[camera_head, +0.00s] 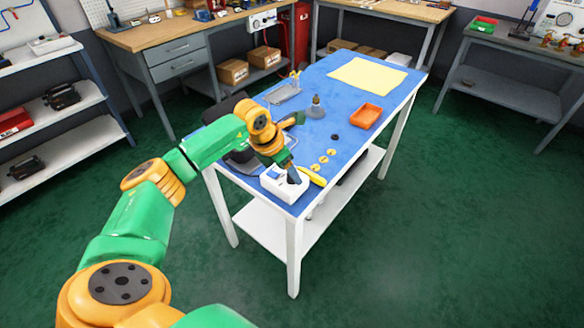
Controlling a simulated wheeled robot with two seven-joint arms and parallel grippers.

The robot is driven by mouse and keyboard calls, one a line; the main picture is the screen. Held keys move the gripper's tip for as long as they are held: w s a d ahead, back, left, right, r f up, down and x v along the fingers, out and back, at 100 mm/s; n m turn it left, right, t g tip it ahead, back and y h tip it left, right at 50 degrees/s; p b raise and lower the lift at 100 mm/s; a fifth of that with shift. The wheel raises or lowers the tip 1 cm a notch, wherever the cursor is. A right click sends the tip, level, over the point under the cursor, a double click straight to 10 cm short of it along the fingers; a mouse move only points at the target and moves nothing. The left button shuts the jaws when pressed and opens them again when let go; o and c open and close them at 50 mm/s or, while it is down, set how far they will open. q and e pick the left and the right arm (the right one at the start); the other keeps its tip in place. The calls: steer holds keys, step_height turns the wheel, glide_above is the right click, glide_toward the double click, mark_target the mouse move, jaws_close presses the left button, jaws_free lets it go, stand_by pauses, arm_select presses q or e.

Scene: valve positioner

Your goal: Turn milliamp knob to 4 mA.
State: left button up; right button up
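A small white box (272,184) with a blue patch on its top lies at the near corner of the blue-topped table (345,108). It looks like the milliamp unit. No knob or scale can be made out; my gripper covers part of the box's top. My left arm reaches in from the lower left, and its dark gripper (293,176) points down at the right part of the box, touching or just above it. Whether its fingers are open or shut is too small to tell. My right gripper is not in view.
A yellow-handled tool (312,176) lies right beside the box, with small brass discs (323,160) behind it. An orange tray (366,116), a grey conical piece (315,108) and a yellow sheet (367,75) are farther back. The floor right of the table is clear.

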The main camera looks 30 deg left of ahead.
arm_select(q)
steer(key=shift+w+f, duration=0.2)
steer(key=shift+f, duration=0.3)
jaws_close()
steer(key=shift+d+n, duration=0.1)
steer(key=shift+n, duration=0.2)
steer(key=shift+r+n+y, duration=0.1)
steer(key=shift+n+y, duration=0.2)
steer(key=shift+n, duration=0.5)
steer(key=n+y, duration=0.1)
steer(key=n, duration=0.1)
steer(key=shift+d+n, duration=0.15)
steer(key=shift+n, duration=0.25)
steer(key=n+y, duration=0.1)
steer(key=n, duration=0.2)
steer(key=shift+d+y+b, duration=0.1)
steer(key=shift+y+b, duration=0.2)
steer(key=shift+b, duration=0.1)
steer(key=shift+n+g+y+b, duration=0.3)
steer(key=shift+n+y+b, duration=0.2)
steer(key=shift+n, duration=1.6)
